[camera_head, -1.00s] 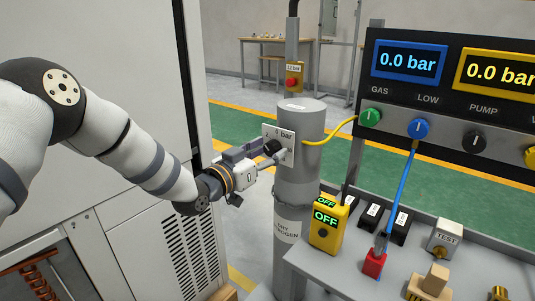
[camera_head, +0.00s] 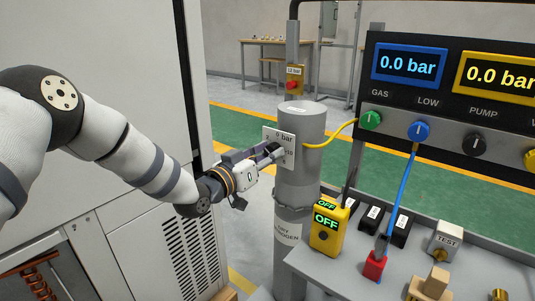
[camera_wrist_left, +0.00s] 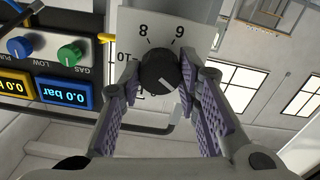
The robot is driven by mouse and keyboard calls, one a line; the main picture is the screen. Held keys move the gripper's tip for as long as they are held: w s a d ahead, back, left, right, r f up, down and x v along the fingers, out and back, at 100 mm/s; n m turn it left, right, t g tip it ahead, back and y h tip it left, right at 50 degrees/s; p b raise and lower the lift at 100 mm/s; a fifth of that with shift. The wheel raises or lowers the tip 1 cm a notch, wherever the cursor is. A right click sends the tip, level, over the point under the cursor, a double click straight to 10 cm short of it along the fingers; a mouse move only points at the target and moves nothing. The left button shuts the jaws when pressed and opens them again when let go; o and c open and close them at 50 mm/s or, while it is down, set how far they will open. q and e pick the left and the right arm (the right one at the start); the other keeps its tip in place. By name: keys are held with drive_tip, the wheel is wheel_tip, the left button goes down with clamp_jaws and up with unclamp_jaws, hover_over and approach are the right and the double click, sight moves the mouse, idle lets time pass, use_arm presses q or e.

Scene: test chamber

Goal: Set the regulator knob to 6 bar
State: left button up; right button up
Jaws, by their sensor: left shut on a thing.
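The black regulator knob (camera_head: 275,147) sits on a white dial plate (camera_head: 288,139) on a grey column. My left gripper (camera_head: 268,154) reaches it from the left and is shut on it. In the left wrist view the knob (camera_wrist_left: 157,72) lies between the two fingertips (camera_wrist_left: 160,78), one on each side. A light pointer line on its face points to the lower right of that picture, away from the 6 and 8 at the top of the dial plate (camera_wrist_left: 129,22). Fingers hide part of the scale. My right gripper is not in view.
A panel on the right has a blue display (camera_head: 408,63) and a yellow display (camera_head: 495,75), both reading 0.0 bar. A yellow hose (camera_head: 330,137) runs from the grey column (camera_head: 296,185) to the panel. A yellow device (camera_head: 327,228) reading OFF stands on the grey bench (camera_head: 345,273).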

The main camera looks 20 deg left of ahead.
use_arm(q)
drive_tip(key=n, duration=0.2)
drive_tip(key=shift+n, duration=0.4)
drive_tip(key=n, duration=0.2)
drive_tip(key=shift+n, duration=0.3)
drive_tip(key=shift+f+n+b, duration=0.1)
drive_tip(key=shift+n+b, duration=2.95)
drive_tip(key=shift+n, duration=4.55)
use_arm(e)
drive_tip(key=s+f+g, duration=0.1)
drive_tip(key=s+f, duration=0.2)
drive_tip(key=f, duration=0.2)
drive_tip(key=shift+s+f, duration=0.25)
use_arm(q)
drive_tip(key=o, duration=1.1)
drive_tip(key=shift+o, duration=0.2)
